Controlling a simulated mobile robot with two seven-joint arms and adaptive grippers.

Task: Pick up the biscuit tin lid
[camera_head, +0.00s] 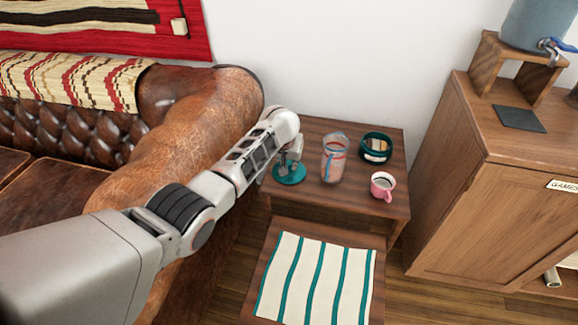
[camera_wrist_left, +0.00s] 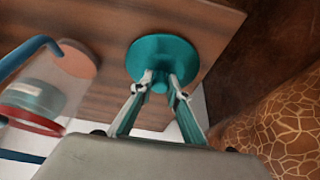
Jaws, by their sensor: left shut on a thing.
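The biscuit tin lid (camera_head: 289,176) is a round teal disc with a small knob, at the left side of the wooden side table. In the left wrist view the lid (camera_wrist_left: 163,60) shows its round top, and its knob is between my fingertips. My left gripper (camera_wrist_left: 159,85) is shut on that knob. In the head view the left gripper (camera_head: 290,160) is above the lid, partly hidden by its own wrist. I cannot tell whether the lid touches the table. A dark teal round tin (camera_head: 376,148) stands at the table's back right. My right gripper is not in view.
A clear jar with red and blue marks (camera_head: 334,158) stands just right of the lid. A pink mug (camera_head: 382,186) is further right. A striped cloth (camera_head: 317,281) lies on a lower surface in front. The leather sofa (camera_head: 203,115) borders the left, a wooden cabinet (camera_head: 480,190) the right.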

